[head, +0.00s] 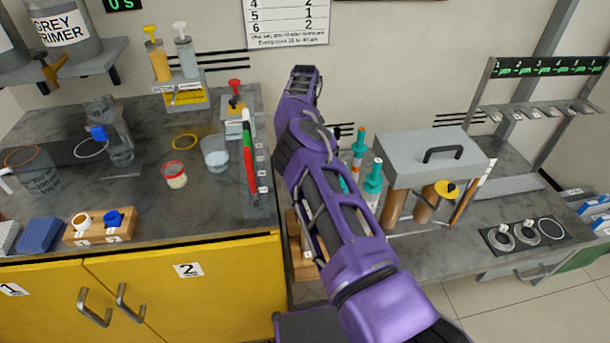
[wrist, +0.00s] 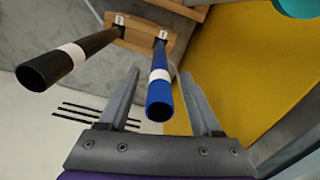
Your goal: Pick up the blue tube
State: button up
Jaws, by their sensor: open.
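The blue tube (wrist: 160,95) has a white band and shows its open end to the wrist camera. Its far end meets a wooden block (wrist: 140,38) with white labels. My gripper (wrist: 160,76) is open, with one finger on each side of the blue tube in the picture. A gap shows between tube and fingers; contact is not visible. A black tube (wrist: 80,56) with a white band stands from the same block, left of the left finger. In the head view my arm hides the gripper and the blue tube.
In the head view, wooden parts (head: 305,270) show low beside my arm. A grey box with a black handle (head: 430,150) and teal-capped bottles (head: 373,182) stand right of the arm. A cluttered counter over yellow cabinets (head: 190,290) lies to the left.

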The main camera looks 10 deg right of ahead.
grip_shut()
dwell(1.4)
